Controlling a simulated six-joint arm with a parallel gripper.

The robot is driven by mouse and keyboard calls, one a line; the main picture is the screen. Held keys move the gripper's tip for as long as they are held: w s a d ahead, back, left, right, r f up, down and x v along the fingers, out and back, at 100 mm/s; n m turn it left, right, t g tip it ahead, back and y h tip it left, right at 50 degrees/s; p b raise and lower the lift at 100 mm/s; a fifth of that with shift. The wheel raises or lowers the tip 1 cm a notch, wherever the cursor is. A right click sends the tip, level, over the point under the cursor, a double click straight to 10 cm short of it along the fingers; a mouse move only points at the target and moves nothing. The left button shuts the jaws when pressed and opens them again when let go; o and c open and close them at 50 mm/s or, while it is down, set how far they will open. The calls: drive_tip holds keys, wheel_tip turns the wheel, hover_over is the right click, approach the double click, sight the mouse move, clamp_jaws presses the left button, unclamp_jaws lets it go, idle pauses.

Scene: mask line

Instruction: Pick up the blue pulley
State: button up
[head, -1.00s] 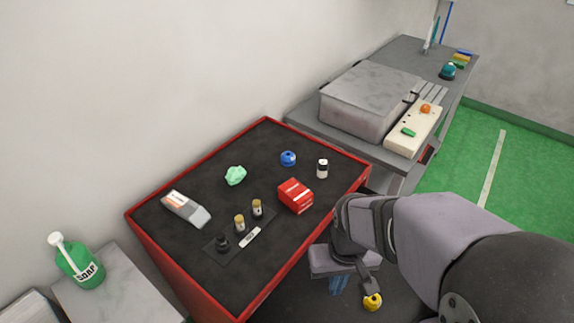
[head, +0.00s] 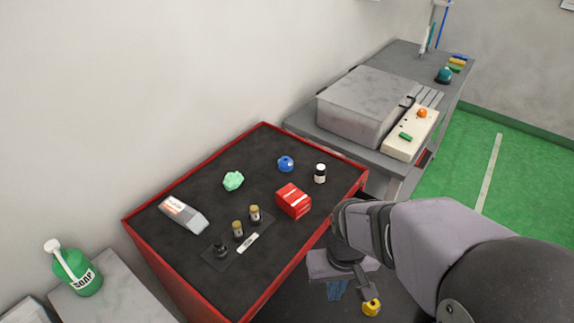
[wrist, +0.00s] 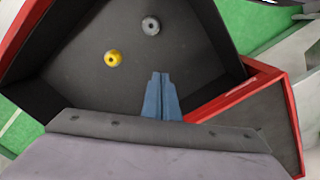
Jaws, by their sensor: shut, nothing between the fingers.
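The blue pulley (head: 286,164) is a small round blue piece with a dark hole on top. It sits on the dark top of the red-edged table (head: 185,182), towards the back right. My gripper (head: 337,292) is off the table's front right side, well apart from the blue pulley. In the wrist view its two blue-grey fingers (wrist: 161,78) are together and empty, over a dark red-rimmed bin. The blue pulley does not show in the wrist view.
A yellow pulley (wrist: 113,58) and a grey one (wrist: 151,26) lie in the bin.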

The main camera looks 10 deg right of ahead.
drive_tip(key=o, duration=1.4)
drive_tip(key=shift+o, duration=0.2)
wheel_tip(320, 180, up, 6)
drive_tip(key=w+d+r+n+h, duration=0.1)
drive_tip(key=w+n+h, duration=0.1)
drive_tip(key=w+n, duration=0.3)
drive_tip(key=w+d+r+n+h, duration=0.1)
drive_tip(key=w+d+n+h, duration=0.15)
drive_tip(key=w, duration=0.45)
drive_tip(key=n+t+h+b, duration=0.1)
drive_tip(key=n+t+h, duration=0.6)
drive_tip(key=n, duration=1.3)
approach(286, 163)
drive_tip(key=shift+w+d+f+t+y, duration=0.1)
drive_tip(key=shift+w+d+t+y, duration=0.05)
drive_tip(key=shift+d+t+y, duration=0.45)
drive_tip(key=shift+w+d+t+y, duration=0.2)
drive_tip(key=shift+d+t+y, duration=0.15)
drive_tip(key=shift+y, duration=0.3)
drive_tip(key=shift+w+d+f+m, duration=0.1)
drive_tip(key=shift+f+m, duration=0.15)
drive_tip(key=shift+f, duration=0.3)
